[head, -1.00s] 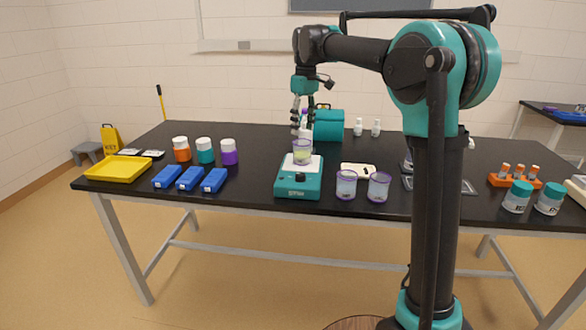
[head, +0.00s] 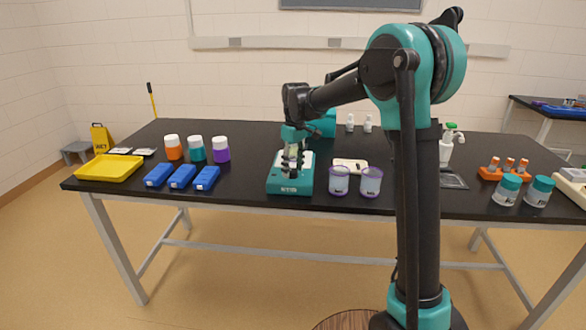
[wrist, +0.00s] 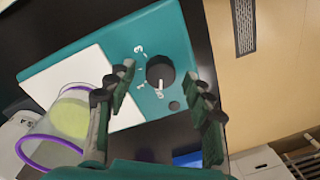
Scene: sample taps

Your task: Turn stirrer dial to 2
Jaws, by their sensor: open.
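The teal stirrer (head: 277,187) stands on the black table with a white top plate (wrist: 75,72). Its round black dial (wrist: 159,70) shows in the wrist view, with a white pointer mark toward the lower edge of the picture. A 3 is readable at the dial's upper left; I cannot read which number the pointer meets. My gripper (wrist: 161,80) is open, with one finger on each side of the dial; contact is not clear. It also shows low over the stirrer in the head view (head: 292,158). A purple-rimmed beaker (wrist: 72,117) with yellow-green liquid is on the plate.
Two purple-rimmed beakers (head: 339,181) stand close right of the stirrer. Blue boxes (head: 182,177) lie to its left, with lidded bottles (head: 196,150) behind them. A yellow tray (head: 108,168) is at the far left. Bare table lies between the boxes and the stirrer.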

